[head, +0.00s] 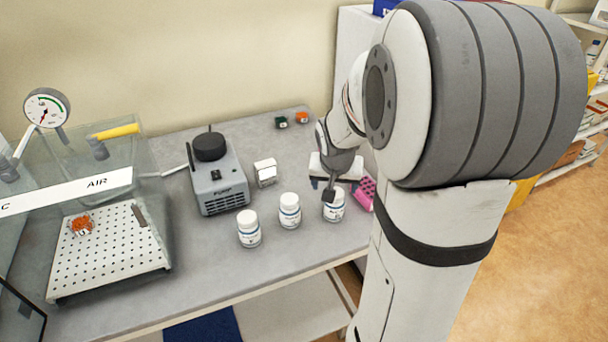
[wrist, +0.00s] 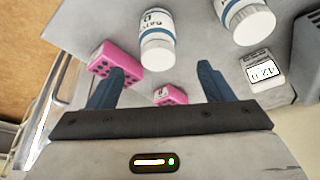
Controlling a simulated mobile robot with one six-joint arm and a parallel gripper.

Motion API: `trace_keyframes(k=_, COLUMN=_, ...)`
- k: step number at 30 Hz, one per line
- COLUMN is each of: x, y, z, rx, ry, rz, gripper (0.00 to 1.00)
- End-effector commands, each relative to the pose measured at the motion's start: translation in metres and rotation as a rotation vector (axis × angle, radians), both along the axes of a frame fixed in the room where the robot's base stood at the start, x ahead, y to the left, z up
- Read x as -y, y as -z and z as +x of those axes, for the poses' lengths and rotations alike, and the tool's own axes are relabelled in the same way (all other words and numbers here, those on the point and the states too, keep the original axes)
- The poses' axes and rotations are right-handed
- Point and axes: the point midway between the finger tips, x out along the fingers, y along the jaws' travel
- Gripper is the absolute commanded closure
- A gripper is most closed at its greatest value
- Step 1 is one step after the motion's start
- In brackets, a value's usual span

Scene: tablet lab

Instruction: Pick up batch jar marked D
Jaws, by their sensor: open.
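Three white jars with blue-banded labels stand upright in a row on the grey bench. The right jar (head: 335,212) is partly hidden by my gripper (head: 334,186) in the head view. The middle jar (head: 290,213) and left jar (head: 249,232) stand clear of it. In the wrist view, my gripper (wrist: 160,78) is open and empty. One jar (wrist: 157,40) lies just beyond the fingertips, roughly centred between them; its small label letter, seen upside down, looks like D. Another jar (wrist: 246,20) is to its right. Label letters are unreadable in the head view.
A pink perforated block (head: 367,191) is close beside the right jar; it also shows in the wrist view (wrist: 118,65). A white display box (head: 265,172) and a grey pump (head: 217,180) stand behind the jars. A clear chamber with a perforated plate (head: 115,255) is at left.

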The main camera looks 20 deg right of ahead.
Motion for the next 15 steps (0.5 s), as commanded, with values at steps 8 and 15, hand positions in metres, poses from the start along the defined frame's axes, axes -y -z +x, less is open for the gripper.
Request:
trace_keyframes(k=8, x=0.009, y=0.026, z=0.011, rx=0.001, ry=0.016, rz=0.002, gripper=0.26)
trace_keyframes(k=15, x=0.016, y=0.048, z=0.02, rx=-0.002, ry=0.015, rz=0.002, gripper=0.26)
